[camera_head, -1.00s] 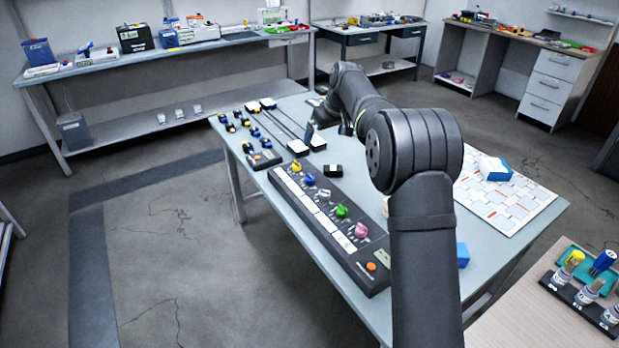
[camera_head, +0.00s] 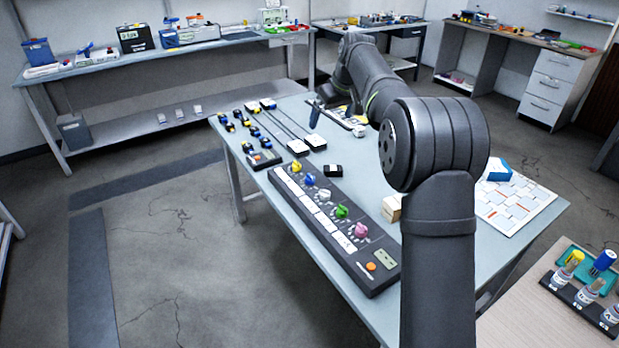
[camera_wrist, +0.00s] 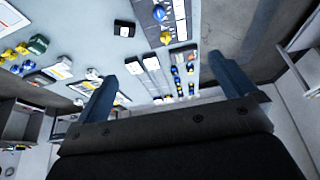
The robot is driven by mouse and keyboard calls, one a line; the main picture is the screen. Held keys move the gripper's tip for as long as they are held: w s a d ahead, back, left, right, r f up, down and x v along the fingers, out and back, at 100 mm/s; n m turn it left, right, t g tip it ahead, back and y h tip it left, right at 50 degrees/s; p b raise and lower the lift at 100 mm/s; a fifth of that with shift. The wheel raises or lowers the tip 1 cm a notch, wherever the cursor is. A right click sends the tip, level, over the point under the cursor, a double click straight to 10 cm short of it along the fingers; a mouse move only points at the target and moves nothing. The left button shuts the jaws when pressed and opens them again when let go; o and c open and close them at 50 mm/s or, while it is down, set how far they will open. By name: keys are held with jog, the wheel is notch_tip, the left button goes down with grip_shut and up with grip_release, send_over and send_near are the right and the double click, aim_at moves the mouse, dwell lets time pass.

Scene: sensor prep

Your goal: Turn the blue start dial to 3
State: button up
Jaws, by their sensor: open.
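The blue start dial (camera_head: 310,180) sits on the long black control panel (camera_head: 377,284), second from the far end, between the yellow dial (camera_head: 296,167) and the white dial (camera_head: 324,195). The blue dial (camera_wrist: 158,12) also shows at the top edge of the wrist view, with the yellow dial (camera_wrist: 165,38) below it. Its exact setting is too small to read. My gripper (camera_wrist: 174,57) is open and empty, fingers wide apart, above the table and away from the dial. In the head view my arm hides most of it; one dark blue finger shows beyond the panel.
The green dial (camera_head: 341,211), pink dial (camera_head: 361,230) and orange button (camera_head: 371,266) share the panel. A small black box (camera_head: 333,171) stands close beside it. Rods with white blocks and several small blue-and-yellow parts lie at the table's far left. A printed board (camera_head: 520,208) lies at right.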

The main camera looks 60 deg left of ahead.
jog(key=shift+v, duration=1.2)
jog(key=shift+c, duration=0.2)
